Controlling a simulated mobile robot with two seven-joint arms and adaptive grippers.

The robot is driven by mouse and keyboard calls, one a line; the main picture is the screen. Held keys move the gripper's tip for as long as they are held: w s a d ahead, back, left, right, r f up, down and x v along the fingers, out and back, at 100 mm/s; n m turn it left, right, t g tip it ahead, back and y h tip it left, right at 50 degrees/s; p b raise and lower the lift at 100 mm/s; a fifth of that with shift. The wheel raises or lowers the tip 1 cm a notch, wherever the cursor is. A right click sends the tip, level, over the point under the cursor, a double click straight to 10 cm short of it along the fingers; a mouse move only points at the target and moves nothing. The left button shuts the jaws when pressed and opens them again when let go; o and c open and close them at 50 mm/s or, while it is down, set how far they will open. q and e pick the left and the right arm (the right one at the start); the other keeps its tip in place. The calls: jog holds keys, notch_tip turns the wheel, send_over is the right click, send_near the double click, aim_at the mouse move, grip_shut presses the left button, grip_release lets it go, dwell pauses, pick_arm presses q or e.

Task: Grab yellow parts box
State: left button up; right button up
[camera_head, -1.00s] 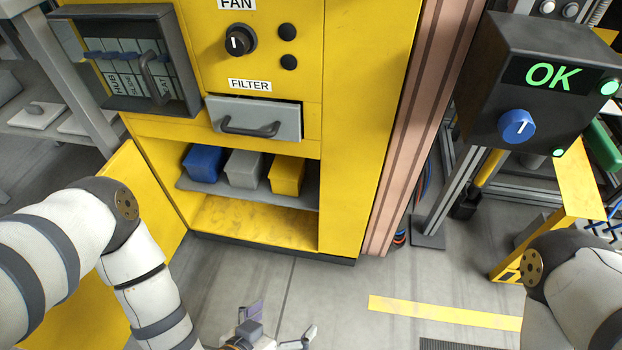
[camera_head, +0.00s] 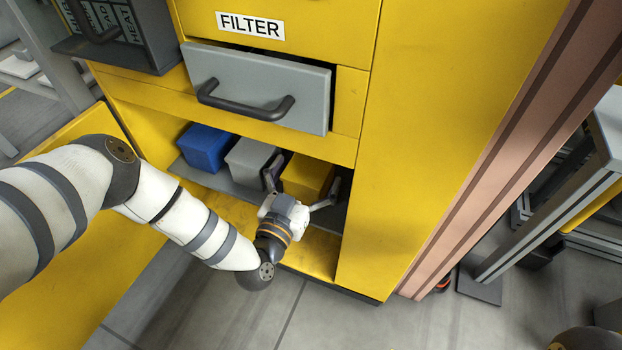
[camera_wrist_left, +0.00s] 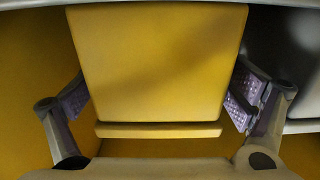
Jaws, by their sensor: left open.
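The yellow parts box (camera_head: 307,176) sits on the grey shelf in the cabinet's open bay, right of a grey box (camera_head: 250,158) and a blue box (camera_head: 205,147). My left gripper (camera_head: 302,187) is at its front, open, with one finger on each side. In the left wrist view the yellow box (camera_wrist_left: 160,60) fills the space between the open fingers of the left gripper (camera_wrist_left: 158,100). Small gaps seem to show at the pads; contact is hard to tell. My right gripper is out of view.
A grey drawer (camera_head: 258,88) with a dark handle sticks out above the bay, under the FILTER label. The grey shelf (camera_head: 222,182) carries the boxes. A yellow side wall (camera_head: 430,130) bounds the bay on the right. The floor in front is clear.

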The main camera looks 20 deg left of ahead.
pick_arm(q)
jog(key=shift+w+f, duration=0.15)
jog(key=shift+w, duration=0.45)
jog(key=c, duration=1.3)
jog(key=shift+r, duration=0.2)
jog(key=shift+c, duration=0.2)
